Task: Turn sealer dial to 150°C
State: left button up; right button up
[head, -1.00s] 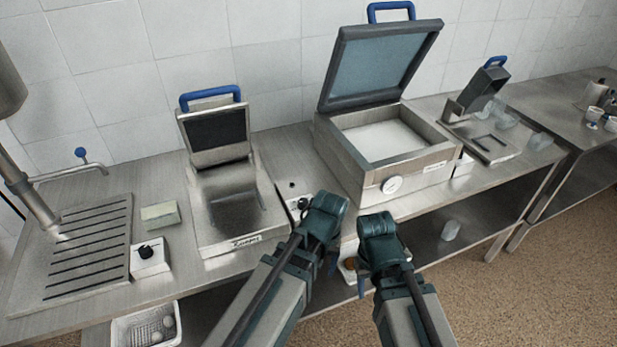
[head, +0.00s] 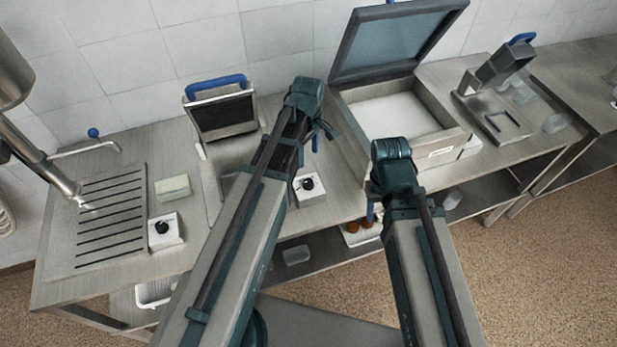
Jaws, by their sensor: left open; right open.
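A white control box with a black dial (head: 308,186) stands at the counter's front, between the left press machine and the large lidded machine (head: 436,153). Another white box with a black dial (head: 164,231) stands further left, and which one is the sealer's I cannot tell. The lidded machine's round front dial is hidden behind my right arm. No scale marks are readable. My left gripper (head: 322,137) is open and empty, above and behind the middle dial box in the picture. My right gripper (head: 371,208) is open and empty in front of the lidded machine; its fingers are partly hidden.
A sponge (head: 172,187) lies beside the slotted drainer (head: 109,217). A smaller blue-handled device (head: 500,67) stands right. A lower shelf (head: 325,247) holds small containers.

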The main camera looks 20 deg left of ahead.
aim_at(308, 181)
pick_arm(q)
notch_tip(308, 181, down, 14)
jog(key=b, duration=1.3)
jog(key=shift+r, duration=0.2)
grip_shut()
